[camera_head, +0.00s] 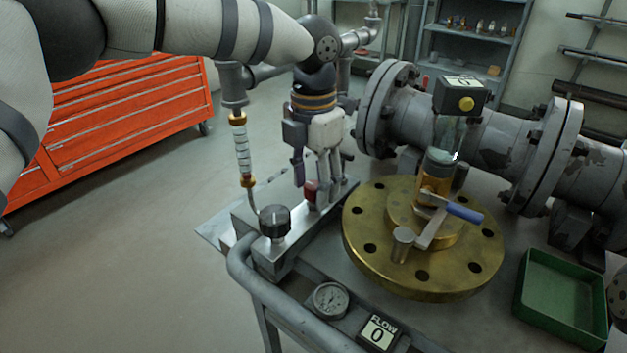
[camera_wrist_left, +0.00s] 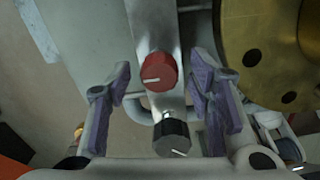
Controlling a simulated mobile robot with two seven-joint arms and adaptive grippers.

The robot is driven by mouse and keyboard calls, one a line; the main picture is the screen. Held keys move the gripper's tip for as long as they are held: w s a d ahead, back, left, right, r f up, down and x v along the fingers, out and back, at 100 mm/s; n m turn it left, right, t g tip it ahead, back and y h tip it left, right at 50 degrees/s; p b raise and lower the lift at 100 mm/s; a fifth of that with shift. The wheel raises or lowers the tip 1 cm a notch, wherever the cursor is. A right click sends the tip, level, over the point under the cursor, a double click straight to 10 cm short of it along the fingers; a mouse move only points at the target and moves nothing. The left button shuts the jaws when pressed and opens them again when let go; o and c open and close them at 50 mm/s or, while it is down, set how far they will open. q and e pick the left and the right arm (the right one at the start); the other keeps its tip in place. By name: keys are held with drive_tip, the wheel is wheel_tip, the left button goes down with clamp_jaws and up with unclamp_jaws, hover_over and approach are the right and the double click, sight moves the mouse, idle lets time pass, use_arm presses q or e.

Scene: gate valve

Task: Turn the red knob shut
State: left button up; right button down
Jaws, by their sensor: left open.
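The red knob (camera_head: 311,190) sits on a metal block on the bench, partly hidden behind my fingers in the head view. In the left wrist view the red knob (camera_wrist_left: 159,71) shows whole, its white mark pointing left. My left gripper (camera_head: 316,172) points down over it and is open. In the left wrist view its purple-padded fingers (camera_wrist_left: 160,88) stand on either side of the red knob, with gaps on both sides. My right gripper is not in view.
A black knob (camera_head: 275,222) stands on the same block, close to the red one. A brass flange (camera_head: 365,240) with a blue-handled lever is to the right. A gauge (camera_head: 331,299) and a FLOW display (camera_head: 378,332) reading 0 are in front. A green tray (camera_head: 562,298) lies at right.

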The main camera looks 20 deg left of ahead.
use_arm(q)
clamp_jaws()
drive_tip(key=shift+m, duration=0.4)
drive_tip(key=m, duration=0.2)
drive_tip(key=shift+m+p, duration=0.35)
drive_tip(key=shift+m, duration=0.05)
drive_tip(key=m, duration=0.5)
drive_tip(key=shift+m, duration=0.3)
drive_tip(key=m, duration=0.4)
drive_tip(key=shift+f, duration=0.1)
drive_tip(key=shift+m, duration=2.5)
